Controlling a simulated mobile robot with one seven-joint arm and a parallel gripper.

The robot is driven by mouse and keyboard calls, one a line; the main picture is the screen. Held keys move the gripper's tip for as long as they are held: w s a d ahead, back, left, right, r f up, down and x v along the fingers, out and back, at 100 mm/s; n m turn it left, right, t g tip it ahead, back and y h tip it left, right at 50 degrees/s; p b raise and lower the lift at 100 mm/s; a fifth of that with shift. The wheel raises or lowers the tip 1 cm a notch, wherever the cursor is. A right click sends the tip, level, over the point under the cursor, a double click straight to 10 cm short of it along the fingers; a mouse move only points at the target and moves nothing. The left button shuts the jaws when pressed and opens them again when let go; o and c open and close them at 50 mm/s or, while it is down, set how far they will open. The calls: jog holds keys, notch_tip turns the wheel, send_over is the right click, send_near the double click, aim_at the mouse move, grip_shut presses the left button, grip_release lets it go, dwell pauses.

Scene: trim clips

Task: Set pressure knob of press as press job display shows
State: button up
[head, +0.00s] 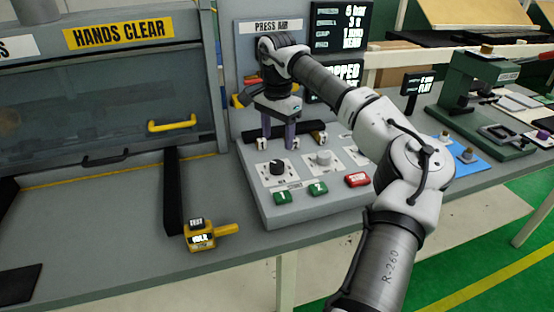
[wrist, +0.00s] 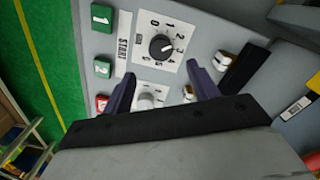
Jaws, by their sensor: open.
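The black pressure knob (head: 277,167) sits on a white dial plate on the grey control box (head: 262,205). In the wrist view the knob (wrist: 162,46) has a numbered scale around it, and its white mark seems to point near 3. My gripper (head: 278,140) is open above and behind the knob in the head view. In the wrist view its two dark fingers (wrist: 160,76) are apart and empty, and the knob shows beyond their tips. The press job display (head: 340,25) has lines that look like "6 bar" and "3 s"; the first digit is small and uncertain, and my arm hides part of the lower display.
A pale second knob (head: 322,158) is beside the black one. Green buttons (head: 283,197) and a red button (head: 357,179) line the box's front. A yellow tester (head: 200,236) lies on the bench at left. A green press (head: 470,95) stands at right.

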aim_at(277, 163)
notch_tip(277, 163, down, 9)
jog(key=shift+r+p, duration=0.1)
jog(key=shift+p, duration=0.75)
jog(key=c, duration=1)
